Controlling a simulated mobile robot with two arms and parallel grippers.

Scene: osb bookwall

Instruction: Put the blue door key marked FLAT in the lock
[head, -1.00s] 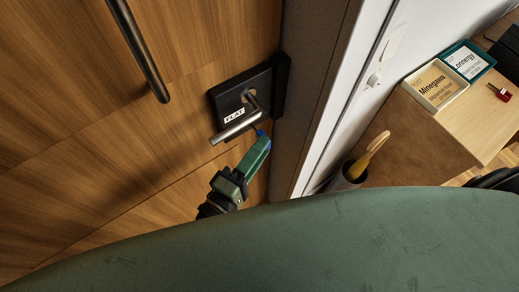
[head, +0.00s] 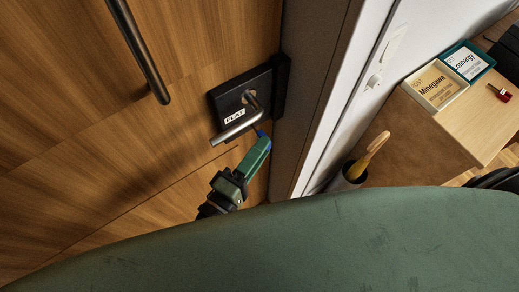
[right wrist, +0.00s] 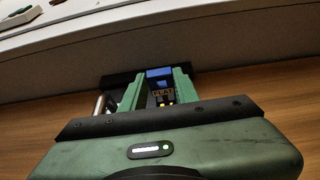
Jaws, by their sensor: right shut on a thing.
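The black lock plate (head: 228,98) is on the wooden door, with a metal lever handle (head: 236,127) and a white label reading FLAT (head: 234,116). My right gripper (head: 263,137) is just below and right of the handle's lever, close to the plate's lower edge. It is shut on the blue key (head: 261,133), of which a small blue bit shows at the fingertips. In the right wrist view the blue key (right wrist: 159,73) sits between the green fingers. The handle hides part of the lock, and I cannot tell whether the key touches it. My left gripper is not in view.
A long dark bar handle (head: 138,48) is on the door at upper left. A wooden cabinet (head: 480,122) at right bears two labelled trays, one cream (head: 434,86) and one teal (head: 488,66), and a red item (head: 499,92). A holder with a yellow-handled item (head: 366,160) stands beside it.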

